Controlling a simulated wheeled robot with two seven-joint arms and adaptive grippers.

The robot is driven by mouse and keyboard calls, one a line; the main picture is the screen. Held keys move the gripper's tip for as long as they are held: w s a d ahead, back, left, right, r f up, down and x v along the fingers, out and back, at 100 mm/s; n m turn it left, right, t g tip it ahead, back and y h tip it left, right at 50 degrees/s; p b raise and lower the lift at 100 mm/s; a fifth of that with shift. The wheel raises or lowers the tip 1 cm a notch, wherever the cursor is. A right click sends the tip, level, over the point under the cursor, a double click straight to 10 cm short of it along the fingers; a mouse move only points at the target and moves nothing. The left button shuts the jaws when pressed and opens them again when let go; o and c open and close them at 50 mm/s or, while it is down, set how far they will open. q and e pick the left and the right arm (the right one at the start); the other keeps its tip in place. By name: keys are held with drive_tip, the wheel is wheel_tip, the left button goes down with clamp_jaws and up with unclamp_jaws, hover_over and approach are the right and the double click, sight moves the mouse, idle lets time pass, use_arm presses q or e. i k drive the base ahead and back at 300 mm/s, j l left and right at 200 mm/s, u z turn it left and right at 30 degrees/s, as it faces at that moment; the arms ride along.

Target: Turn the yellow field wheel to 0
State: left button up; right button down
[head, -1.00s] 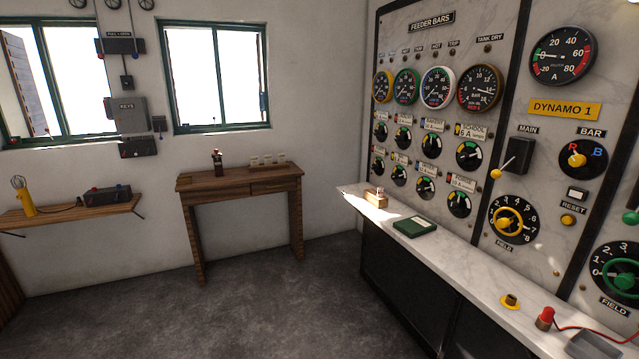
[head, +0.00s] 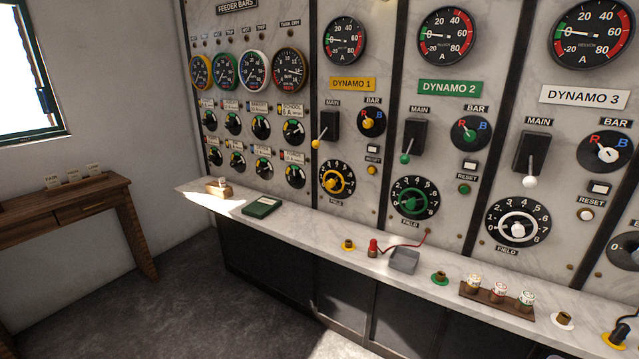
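The yellow field wheel (head: 336,180) is on the DYNAMO 1 panel, low on the board, under the yellow-knobbed main switch (head: 325,128). It sits over a black dial marked with numbers. The wheel's exact setting is too small to read. The yellow DYNAMO 1 plate (head: 352,84) and its ammeter (head: 344,41) are above, the ammeter needle near 0. Neither of my grippers shows in the head view.
A marble ledge (head: 318,236) runs below the panels. It holds a green book (head: 262,206), a red-capped plug (head: 373,248), a grey tray (head: 404,260) and a wooden rack (head: 497,300). A green field wheel (head: 414,198) and a white one (head: 518,229) are to the right. Floor at left is clear.

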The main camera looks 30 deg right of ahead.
sight(330, 184)
drive_tip(key=z, duration=1.15)
